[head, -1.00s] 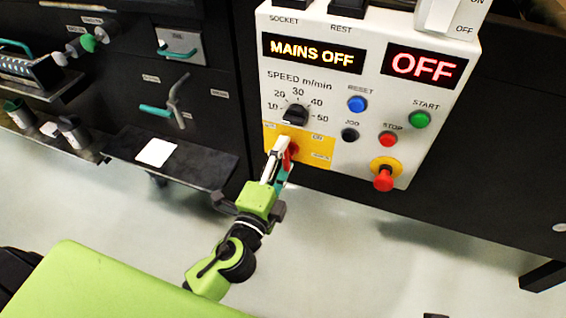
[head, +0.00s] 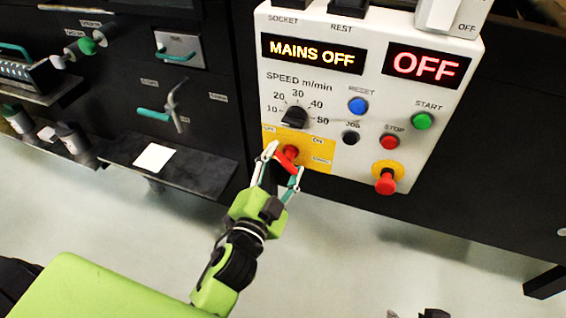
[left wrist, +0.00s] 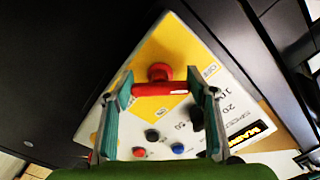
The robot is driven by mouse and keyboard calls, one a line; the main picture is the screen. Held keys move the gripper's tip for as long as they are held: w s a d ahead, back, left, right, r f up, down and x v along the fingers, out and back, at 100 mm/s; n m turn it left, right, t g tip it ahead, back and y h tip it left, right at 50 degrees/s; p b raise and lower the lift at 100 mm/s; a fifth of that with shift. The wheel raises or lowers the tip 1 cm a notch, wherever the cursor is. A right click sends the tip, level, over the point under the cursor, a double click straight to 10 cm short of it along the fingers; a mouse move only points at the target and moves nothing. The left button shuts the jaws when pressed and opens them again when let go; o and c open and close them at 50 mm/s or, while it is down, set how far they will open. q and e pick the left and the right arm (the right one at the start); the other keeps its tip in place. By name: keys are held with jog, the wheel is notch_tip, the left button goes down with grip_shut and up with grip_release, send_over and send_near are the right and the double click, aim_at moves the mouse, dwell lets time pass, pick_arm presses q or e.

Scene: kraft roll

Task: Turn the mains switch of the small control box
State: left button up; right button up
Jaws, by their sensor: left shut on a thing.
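The control box (head: 340,110) is a white panel whose displays read MAINS OFF and OFF. Its mains switch (head: 289,154) is a red knob with a bar handle on a yellow plate at the lower left. My left gripper (head: 281,163) is at the switch, one finger on each side of the handle. In the left wrist view the red handle (left wrist: 160,88) spans between the two pads, and the gripper is shut on it. In the head view the handle slants down to the right. Dark tips (head: 433,313) at the bottom edge may be my right gripper; their state is unclear.
A black speed knob (head: 295,117) sits just above the yellow plate. The red emergency button (head: 386,181) sticks out to the right. Blue, black, red and green buttons lie between. A dark shelf (head: 190,172) stands at the left. The floor below is clear.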

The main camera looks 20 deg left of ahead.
pick_arm(q)
jog(key=shift+f, duration=0.1)
dwell(0.4)
jog(key=o, duration=1.1)
jog(key=s, duration=1.2)
jog(key=shift+a, duration=0.2)
